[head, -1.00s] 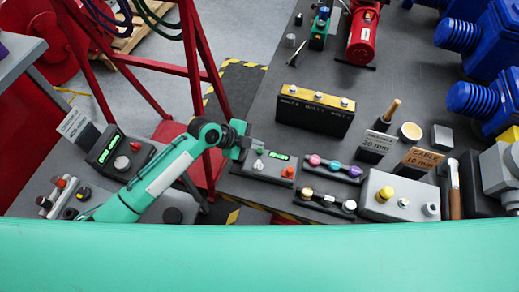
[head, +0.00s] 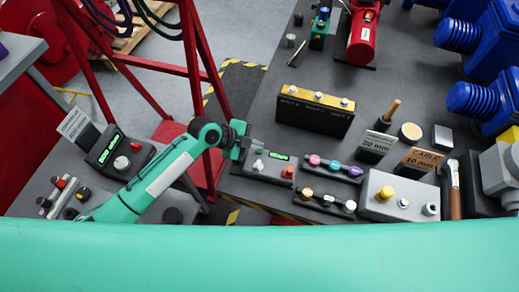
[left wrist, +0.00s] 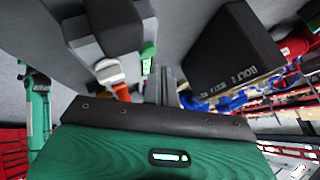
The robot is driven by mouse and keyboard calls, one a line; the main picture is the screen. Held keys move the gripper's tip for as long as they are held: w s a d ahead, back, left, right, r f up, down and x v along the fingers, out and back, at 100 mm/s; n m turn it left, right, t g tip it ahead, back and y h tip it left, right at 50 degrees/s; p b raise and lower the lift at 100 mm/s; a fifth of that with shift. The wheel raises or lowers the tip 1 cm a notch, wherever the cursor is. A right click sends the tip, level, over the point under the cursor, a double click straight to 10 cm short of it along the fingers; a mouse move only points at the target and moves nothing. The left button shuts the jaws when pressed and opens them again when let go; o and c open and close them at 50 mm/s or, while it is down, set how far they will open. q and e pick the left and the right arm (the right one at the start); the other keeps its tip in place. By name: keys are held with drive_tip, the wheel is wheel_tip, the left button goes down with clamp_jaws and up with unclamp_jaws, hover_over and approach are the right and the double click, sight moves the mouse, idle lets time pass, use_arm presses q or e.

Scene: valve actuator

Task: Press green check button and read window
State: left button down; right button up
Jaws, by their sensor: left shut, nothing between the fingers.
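A grey control box (head: 262,177) sits near the front left edge of the dark table. It carries a lit green window (head: 279,156), a white knob (head: 258,165) and an orange-red button (head: 287,172). A small green spot (head: 259,152), possibly the green check button, shows beside my left gripper (head: 254,145). My left gripper is shut and empty at the box's far left edge; I cannot tell whether it touches the box. In the left wrist view, the fingers (left wrist: 160,85) are close to the white knob (left wrist: 108,70) and green window (left wrist: 149,50). The window's reading is too small to read.
A black and yellow block (head: 315,110) stands behind the box. A bar with coloured knobs (head: 333,167) and a grey box with a yellow button (head: 388,195) lie to the right. A second console (head: 118,152) with a green window stands at left.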

use_arm(q)
drive_tip(key=shift+f, duration=0.15)
idle(0.3)
drive_tip(key=shift+f+b, duration=0.3)
drive_tip(key=shift+b, duration=0.2)
drive_tip(key=shift+f+b, duration=0.45)
drive_tip(key=shift+f, duration=0.05)
idle(0.4)
drive_tip(key=shift+r, duration=0.1)
drive_tip(key=shift+r+p, duration=0.55)
drive_tip(key=shift+r, duration=0.25)
wheel_tip(320, 180, up, 5)
drive_tip(key=p, duration=0.3)
idle(1.0)
